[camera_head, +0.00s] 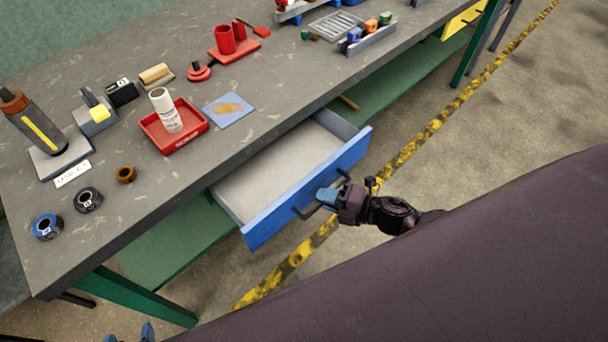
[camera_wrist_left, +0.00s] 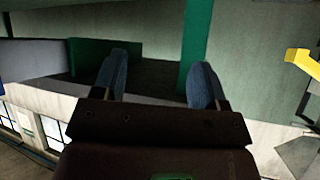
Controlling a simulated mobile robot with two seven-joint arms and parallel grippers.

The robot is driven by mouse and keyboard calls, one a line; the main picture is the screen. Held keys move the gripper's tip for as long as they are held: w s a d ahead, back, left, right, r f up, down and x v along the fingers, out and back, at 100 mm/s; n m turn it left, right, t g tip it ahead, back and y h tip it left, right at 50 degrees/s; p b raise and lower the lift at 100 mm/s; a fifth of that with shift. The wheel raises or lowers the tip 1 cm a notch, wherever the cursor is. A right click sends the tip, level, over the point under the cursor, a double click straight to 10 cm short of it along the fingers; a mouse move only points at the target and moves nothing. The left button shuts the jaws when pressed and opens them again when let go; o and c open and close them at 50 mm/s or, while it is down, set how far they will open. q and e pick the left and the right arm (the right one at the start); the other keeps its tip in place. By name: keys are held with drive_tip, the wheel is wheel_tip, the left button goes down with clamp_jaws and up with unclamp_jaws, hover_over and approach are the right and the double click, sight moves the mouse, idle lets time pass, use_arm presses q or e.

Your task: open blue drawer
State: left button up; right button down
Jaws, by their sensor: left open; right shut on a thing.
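The blue drawer (camera_head: 268,222) under the workbench is pulled well out, and its pale inside (camera_head: 275,170) looks empty. A dark bar handle (camera_head: 304,213) is on its blue front. My right gripper (camera_head: 326,197) is at that handle and shut on it, its fingers hiding part of the bar. My left gripper shows only as blue fingertips (camera_head: 130,335) at the bottom left edge of the head view, away from the drawer. In the left wrist view its two fingers (camera_wrist_left: 162,82) are spread apart with nothing between them.
The grey workbench (camera_head: 170,205) holds a red tray (camera_head: 188,142) with a white bottle (camera_head: 165,110), tape rolls (camera_head: 46,227) and several tools. A green lower shelf (camera_head: 172,237) and green leg (camera_head: 140,298) are below. A yellow drawer (camera_head: 462,19) is far right. Open floor lies in front.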

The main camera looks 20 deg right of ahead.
drive_tip(key=s+d+p, duration=0.1)
drive_tip(key=s+d, duration=0.3)
drive_tip(key=s, duration=0.8)
drive_tip(key=shift+s+d, duration=0.3)
drive_tip(key=c, duration=1.2)
unclamp_jaws()
drive_tip(key=v, duration=1.1)
drive_tip(key=shift+r, duration=0.1)
